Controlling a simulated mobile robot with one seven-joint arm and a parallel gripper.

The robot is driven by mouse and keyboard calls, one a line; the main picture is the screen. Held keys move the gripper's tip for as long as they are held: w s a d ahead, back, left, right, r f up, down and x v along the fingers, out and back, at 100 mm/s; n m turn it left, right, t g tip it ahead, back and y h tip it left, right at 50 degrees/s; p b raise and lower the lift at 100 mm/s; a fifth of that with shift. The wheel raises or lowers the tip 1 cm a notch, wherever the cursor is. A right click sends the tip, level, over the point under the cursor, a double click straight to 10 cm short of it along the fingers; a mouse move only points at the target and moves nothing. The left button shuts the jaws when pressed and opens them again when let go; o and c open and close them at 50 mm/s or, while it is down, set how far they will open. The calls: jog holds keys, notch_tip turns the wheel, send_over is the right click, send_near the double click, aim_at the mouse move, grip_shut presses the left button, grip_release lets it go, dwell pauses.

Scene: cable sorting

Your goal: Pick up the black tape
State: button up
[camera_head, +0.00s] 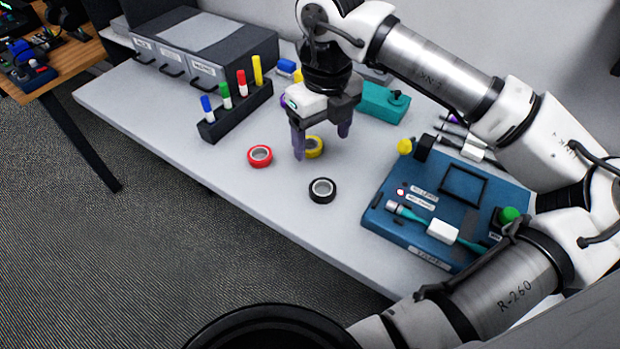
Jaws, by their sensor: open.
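The black tape (322,190) is a small roll lying flat on the light grey table, near its front edge. My gripper (322,147) is open and points down, above and behind the black tape in the picture. Its two purple fingers are apart with nothing held between them. A yellow tape roll (313,147) shows between and behind the fingers, partly hidden by the left one. A red tape roll (260,156) lies to the left of the black tape.
A blue board (400,229) with cables and connectors lies to the right. A dark rack (235,113) of coloured markers stands to the left, before grey drawers (190,65). A teal box (380,103) is behind my gripper. Bare table (225,185) surrounds the black tape.

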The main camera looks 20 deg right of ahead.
jog(key=p, duration=0.2)
send_over(323, 193)
notch_tip(323, 193, down, 8)
jog(key=shift+s+f, duration=0.15)
jog(key=shift+w+a+f+p, duration=0.1)
jog(key=shift+f+p, duration=0.4)
jog(key=shift+f, duration=0.9)
jog(key=shift+w+f+p, duration=0.1)
jog(key=shift+f+p, duration=0.4)
jog(key=shift+f, duration=0.85)
jog(key=c, duration=1)
jog(key=shift+r, duration=0.1)
jog(key=shift+c, duration=0.2)
